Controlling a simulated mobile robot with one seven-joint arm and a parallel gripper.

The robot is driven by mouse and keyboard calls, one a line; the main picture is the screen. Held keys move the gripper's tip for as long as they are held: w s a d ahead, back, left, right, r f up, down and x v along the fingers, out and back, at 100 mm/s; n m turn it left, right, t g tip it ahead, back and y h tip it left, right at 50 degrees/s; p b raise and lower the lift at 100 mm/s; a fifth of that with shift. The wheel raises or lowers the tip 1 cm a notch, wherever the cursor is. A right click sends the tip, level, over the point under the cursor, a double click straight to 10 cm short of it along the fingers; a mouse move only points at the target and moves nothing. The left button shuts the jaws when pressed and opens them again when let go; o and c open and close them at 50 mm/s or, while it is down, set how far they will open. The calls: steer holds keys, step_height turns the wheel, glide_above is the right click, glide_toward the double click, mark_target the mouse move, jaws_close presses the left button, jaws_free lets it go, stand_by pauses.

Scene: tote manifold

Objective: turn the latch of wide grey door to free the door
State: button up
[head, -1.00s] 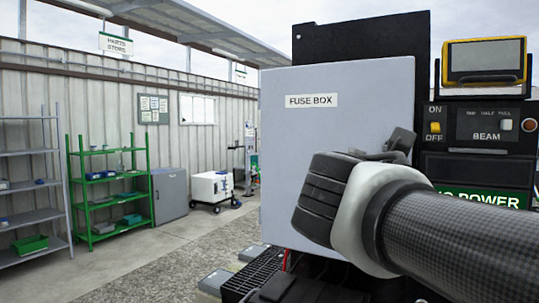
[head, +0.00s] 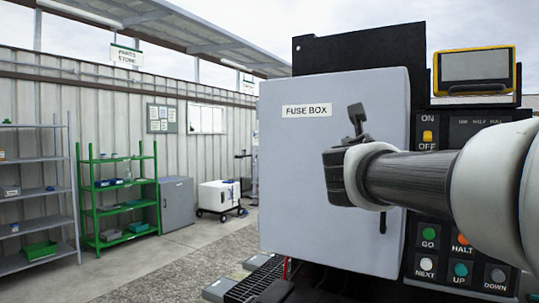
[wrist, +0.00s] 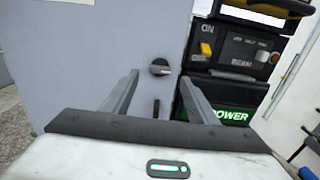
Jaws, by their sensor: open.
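The wide grey door (head: 290,190) of the fuse box is shut flat across the front of the black cabinet. In the wrist view its latch is a small round dark knob (wrist: 160,67) with a light pointer mark. A black upright handle (wrist: 156,108) sits below the knob; it also shows in the head view (head: 383,221). My gripper (wrist: 160,77) is open and empty, its two fingers pointing at the door with the knob between the tips in the picture. I cannot tell how far the tips are from it. In the head view my gripper hides the latch.
A control panel with an ON/OFF switch (head: 428,137) and several buttons (head: 428,235) stands right of the door, close to my arm. A green shelf (head: 118,200), a grey cabinet (head: 176,205) and a white cart (head: 218,196) stand far left. The ground between is open.

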steer(key=x, duration=0.6)
steer(key=shift+w+d, duration=0.15)
steer(key=shift+d, duration=0.05)
steer(key=shift+c, duration=0.3)
steer(key=c, duration=1)
